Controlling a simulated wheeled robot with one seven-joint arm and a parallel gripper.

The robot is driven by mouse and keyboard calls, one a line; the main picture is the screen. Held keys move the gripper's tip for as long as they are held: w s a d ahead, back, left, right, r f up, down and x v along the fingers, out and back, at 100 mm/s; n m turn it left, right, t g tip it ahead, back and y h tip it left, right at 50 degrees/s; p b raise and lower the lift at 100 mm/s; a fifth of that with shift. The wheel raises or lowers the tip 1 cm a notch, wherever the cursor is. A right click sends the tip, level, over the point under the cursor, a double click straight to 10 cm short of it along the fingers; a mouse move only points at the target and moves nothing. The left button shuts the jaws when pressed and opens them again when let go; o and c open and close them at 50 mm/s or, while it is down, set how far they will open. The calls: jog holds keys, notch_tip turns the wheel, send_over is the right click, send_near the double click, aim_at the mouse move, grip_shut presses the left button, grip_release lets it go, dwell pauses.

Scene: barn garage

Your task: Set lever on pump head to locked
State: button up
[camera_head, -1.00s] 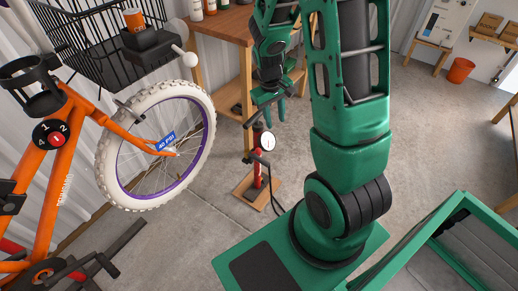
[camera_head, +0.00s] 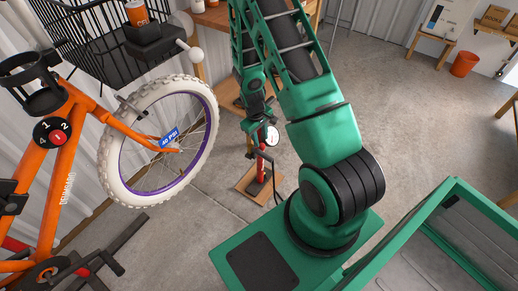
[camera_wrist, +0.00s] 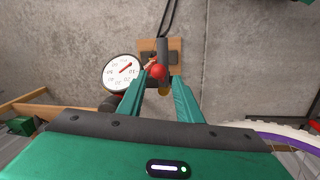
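The red floor pump (camera_head: 262,168) stands upright on a small wooden base (camera_head: 254,189), with a round white gauge (camera_head: 272,136). In the wrist view the gauge (camera_wrist: 123,72) is left of my fingers and a red knob (camera_wrist: 158,72) shows between the fingertips. My gripper (camera_wrist: 158,84) is open, its two green fingers apart on either side of the knob; contact cannot be told. In the head view my gripper (camera_head: 255,128) is at the pump's top and partly hides it. A dark fitting (camera_head: 252,155) sits beside the pump; I cannot make out the lever's setting.
An orange bicycle (camera_head: 75,125) with a white-tyred wheel (camera_head: 112,165) stands left of the pump, a blue 40 PSI tag (camera_head: 168,140) on the wheel. A wooden bench (camera_head: 212,20) is behind. An orange bucket (camera_head: 463,64) stands far right.

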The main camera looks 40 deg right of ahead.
aim_at(262, 145)
jog(key=f, duration=0.3)
jog(key=d+f, duration=0.1)
jog(key=f, duration=0.3)
jog(key=shift+d+f, duration=0.2)
jog(key=shift+f, duration=0.05)
